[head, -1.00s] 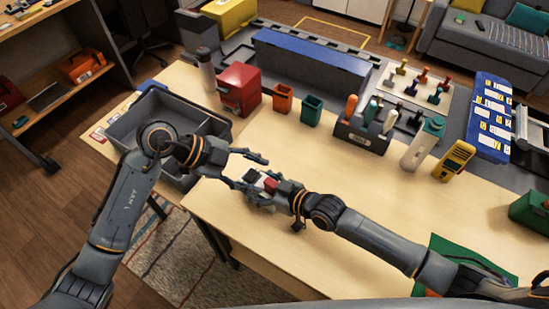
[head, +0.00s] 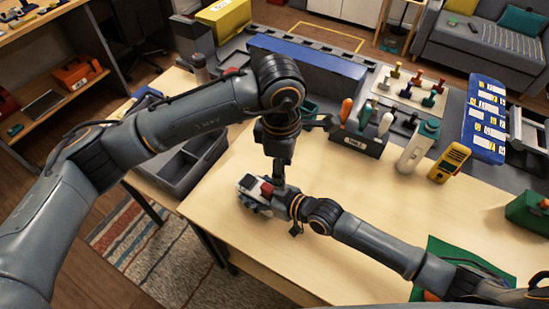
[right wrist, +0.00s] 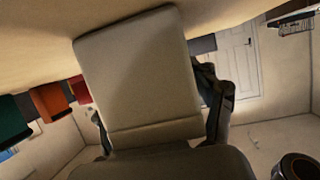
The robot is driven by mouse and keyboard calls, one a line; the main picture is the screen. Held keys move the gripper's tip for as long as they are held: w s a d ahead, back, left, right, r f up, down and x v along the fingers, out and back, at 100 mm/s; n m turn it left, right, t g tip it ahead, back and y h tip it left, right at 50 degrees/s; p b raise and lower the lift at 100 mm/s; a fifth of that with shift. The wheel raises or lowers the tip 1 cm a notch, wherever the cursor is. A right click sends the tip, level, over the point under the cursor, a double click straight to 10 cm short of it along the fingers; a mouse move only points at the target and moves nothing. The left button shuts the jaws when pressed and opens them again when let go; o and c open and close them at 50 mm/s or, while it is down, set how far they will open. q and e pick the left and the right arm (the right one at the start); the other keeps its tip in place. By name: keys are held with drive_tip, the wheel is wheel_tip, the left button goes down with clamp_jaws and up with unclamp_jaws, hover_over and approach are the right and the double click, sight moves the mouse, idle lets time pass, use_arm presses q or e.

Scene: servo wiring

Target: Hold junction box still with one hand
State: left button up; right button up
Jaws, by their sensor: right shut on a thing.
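The junction box (head: 250,184) is a small pale box near the table's left front part. My right gripper (head: 258,195) is shut on it, and a red part shows on top there. In the right wrist view the junction box (right wrist: 140,75) appears as a large plain light-grey face between the two fingers. My left arm reaches across from the left and bends down at the wrist. My left gripper (head: 280,180) points down just above or beside my right gripper. Its fingers are mostly hidden, and I cannot tell whether they touch anything.
A grey divided tray (head: 185,165) is partly behind my left arm. A tool holder (head: 357,140) with screwdrivers, a white bottle (head: 415,148) and a yellow meter (head: 450,162) stand farther back.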

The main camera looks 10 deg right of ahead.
sight(268, 187)
use_arm(q)
drive_tip(key=w+a+f+m, duration=0.1)
drive_tip(key=f, duration=0.2)
drive_tip(key=a+f+m+y, duration=0.1)
drive_tip(key=f+m, duration=0.1)
drive_tip(key=f, duration=0.2)
drive_tip(key=w+a+f+m+t+y, duration=0.1)
drive_tip(key=f, duration=0.3)
drive_tip(key=shift+w, duration=0.35)
clamp_jaws()
